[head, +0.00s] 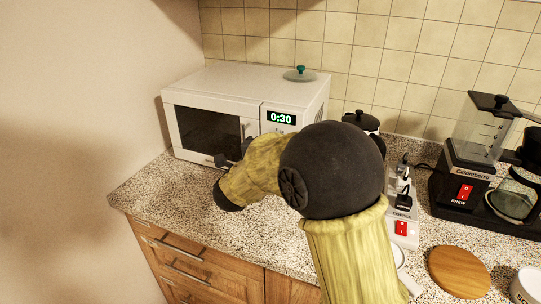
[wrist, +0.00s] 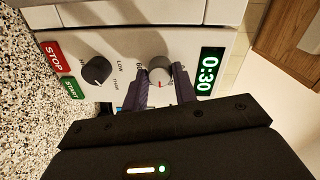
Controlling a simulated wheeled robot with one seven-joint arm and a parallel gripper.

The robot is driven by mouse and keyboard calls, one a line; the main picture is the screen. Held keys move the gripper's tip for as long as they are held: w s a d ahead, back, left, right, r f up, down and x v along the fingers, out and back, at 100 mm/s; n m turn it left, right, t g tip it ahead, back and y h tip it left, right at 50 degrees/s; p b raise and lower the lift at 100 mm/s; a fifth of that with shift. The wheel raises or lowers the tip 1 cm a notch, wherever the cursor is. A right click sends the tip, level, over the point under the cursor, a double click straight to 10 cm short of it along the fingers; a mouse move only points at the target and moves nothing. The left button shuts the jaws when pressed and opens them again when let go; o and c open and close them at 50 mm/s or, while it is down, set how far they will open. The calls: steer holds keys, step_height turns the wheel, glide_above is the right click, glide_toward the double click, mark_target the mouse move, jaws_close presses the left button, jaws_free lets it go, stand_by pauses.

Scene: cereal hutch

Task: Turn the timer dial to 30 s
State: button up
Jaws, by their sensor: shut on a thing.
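The microwave (head: 215,120) stands at the back left of the counter. Its green display (head: 281,118) reads 0:30 in the head view, and the same display (wrist: 208,72) reads 0:30 in the wrist view. The timer dial (wrist: 159,72) is a round grey knob with a small red mark, beside the display. My gripper (wrist: 161,84) has one dark finger on each side of the dial and is shut on it. In the head view my arm hides the dial and most of the control panel.
A dark power knob (wrist: 96,70), a red STOP button (wrist: 53,57) and a green START button (wrist: 72,89) are on the same panel. A coffee maker (head: 470,165) and a round wooden board (head: 458,272) are on the right. The counter's left part is clear.

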steer(key=shift+d+f, duration=0.1)
stand_by(0.4)
steer(key=o, duration=1)
steer(key=shift+c, duration=0.2)
steer(key=b+v, duration=0.2)
steer(key=v, duration=1.5)
steer(key=shift+s, duration=0.2)
